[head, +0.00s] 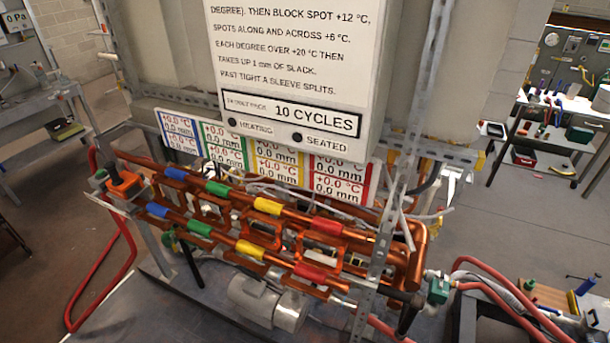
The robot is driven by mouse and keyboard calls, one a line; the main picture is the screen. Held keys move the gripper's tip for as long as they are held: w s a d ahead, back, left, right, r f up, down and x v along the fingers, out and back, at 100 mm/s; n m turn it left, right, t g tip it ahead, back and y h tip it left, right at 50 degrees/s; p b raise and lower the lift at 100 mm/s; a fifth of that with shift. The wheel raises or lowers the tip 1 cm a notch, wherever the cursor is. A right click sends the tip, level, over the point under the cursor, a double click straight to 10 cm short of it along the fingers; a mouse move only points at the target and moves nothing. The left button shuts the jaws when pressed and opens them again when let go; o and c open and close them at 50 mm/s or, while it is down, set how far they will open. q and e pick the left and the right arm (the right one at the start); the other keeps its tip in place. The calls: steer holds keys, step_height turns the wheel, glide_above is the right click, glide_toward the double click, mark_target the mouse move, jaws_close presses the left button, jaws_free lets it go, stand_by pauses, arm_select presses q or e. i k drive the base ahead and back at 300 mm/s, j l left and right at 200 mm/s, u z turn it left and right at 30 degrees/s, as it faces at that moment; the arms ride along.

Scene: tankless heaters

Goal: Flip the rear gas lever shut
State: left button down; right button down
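A rack of copper pipes (300,262) with blue, green, yellow and red sleeves runs across the middle of the head view. A black lever-like handle (191,262) hangs down at its left, near a green fitting (170,241). Another dark handle (407,318) hangs at the lower right, near a green valve body (438,290). An orange block (125,183) sits at the rack's left end. I cannot tell which of these is the rear gas lever, or whether it is open or shut. Neither of my grippers is in view.
A white panel (290,75) with printed text hangs behind the rack, above coloured readout plates (252,146). A metal upright (410,130) crosses in front at right. Red hoses (100,260) loop at the left, with more at lower right. A cluttered bench (565,115) stands far right.

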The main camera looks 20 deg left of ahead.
mark_target(173, 236)
steer(key=u, duration=1.45)
